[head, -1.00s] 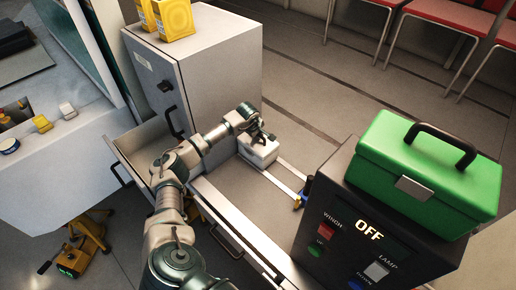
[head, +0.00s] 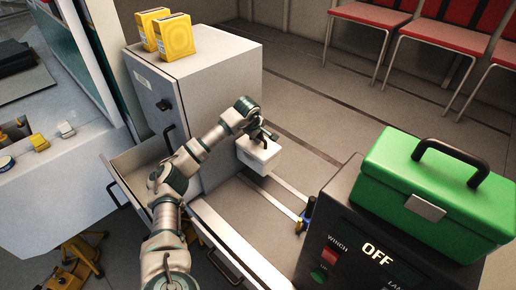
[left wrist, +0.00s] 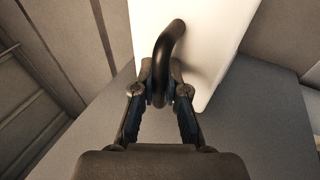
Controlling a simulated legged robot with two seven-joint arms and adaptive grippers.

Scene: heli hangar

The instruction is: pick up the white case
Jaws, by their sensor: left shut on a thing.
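The white case (head: 259,160) is in the middle of the head view, beside the grey cabinet and over the far end of the grey worktop (head: 235,215). It seems to hang a little above the worktop. My left gripper (head: 264,139) is above the case, shut on its dark handle. In the left wrist view, the fingers (left wrist: 160,90) close around the black curved handle (left wrist: 168,52), and the white case (left wrist: 215,30) fills the upper middle. Its underside is hidden. My right gripper is not in view.
A grey cabinet (head: 220,85) with yellow boxes (head: 173,37) on top stands left of the case. A green toolbox (head: 440,185) sits on a dark control box (head: 345,235) at the right. A blue item (head: 306,215) lies near pale strips. Red chairs (head: 380,15) stand behind.

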